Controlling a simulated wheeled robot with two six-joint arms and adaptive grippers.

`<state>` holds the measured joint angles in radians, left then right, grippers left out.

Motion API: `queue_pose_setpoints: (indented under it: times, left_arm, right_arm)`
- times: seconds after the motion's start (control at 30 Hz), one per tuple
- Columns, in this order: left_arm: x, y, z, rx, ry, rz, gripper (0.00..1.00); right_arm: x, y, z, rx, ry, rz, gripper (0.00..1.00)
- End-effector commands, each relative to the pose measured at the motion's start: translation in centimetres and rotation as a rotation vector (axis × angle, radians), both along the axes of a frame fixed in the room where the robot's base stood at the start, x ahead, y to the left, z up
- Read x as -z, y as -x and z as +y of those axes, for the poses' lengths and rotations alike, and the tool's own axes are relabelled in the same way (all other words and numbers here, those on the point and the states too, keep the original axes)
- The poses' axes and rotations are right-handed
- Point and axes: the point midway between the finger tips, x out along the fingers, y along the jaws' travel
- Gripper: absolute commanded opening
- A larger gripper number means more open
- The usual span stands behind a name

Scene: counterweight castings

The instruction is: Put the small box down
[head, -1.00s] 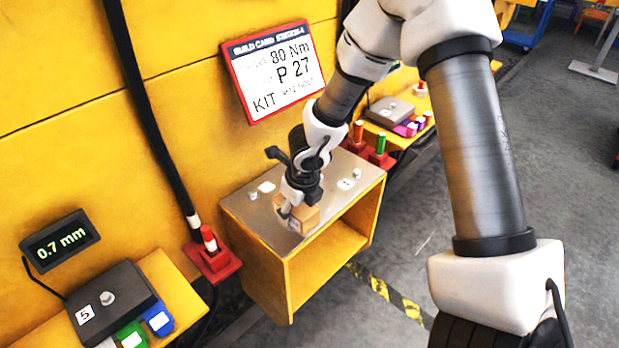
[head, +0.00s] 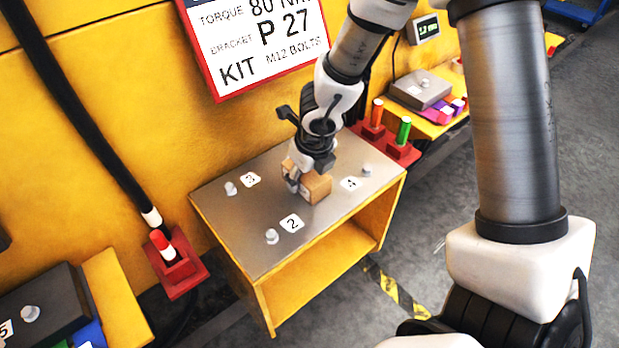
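The small box (head: 319,187) is a plain brown cardboard box. It is over the grey top of the yellow stand (head: 262,215), between the labels 2, 3 and 4. My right gripper (head: 299,181) points down with its fingers around the box and looks shut on it. The near finger covers part of the box's left side. I cannot tell whether the box's underside touches the top or hangs just above it. My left gripper is not in view.
Small grey knobs stand on the top near label 2 (head: 292,222), label 3 (head: 250,180) and label 4 (head: 351,183). Red holders with a red-and-white peg (head: 163,244) and a green peg (head: 403,131) flank the stand. A yellow wall rises behind.

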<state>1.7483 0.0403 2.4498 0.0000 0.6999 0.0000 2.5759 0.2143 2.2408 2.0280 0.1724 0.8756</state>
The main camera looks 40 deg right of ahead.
Motion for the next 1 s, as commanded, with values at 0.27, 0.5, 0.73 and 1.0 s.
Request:
queue_pose_setpoints:
  times: [0.27,0.5,0.73,1.0]
  left_arm:
    - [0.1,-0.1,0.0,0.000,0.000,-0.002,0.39]
    - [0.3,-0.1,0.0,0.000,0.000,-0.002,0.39]
    - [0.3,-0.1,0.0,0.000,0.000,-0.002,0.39]
    - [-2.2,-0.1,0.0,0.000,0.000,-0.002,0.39]
  right_arm:
    - [0.1,0.0,0.1,0.000,0.000,-0.001,0.00]
    - [0.4,0.0,0.1,0.001,0.000,0.000,0.82]
    - [0.4,0.0,0.1,0.001,0.000,0.000,0.82]
    - [-3.0,0.6,0.1,0.001,-0.001,-0.002,0.82]
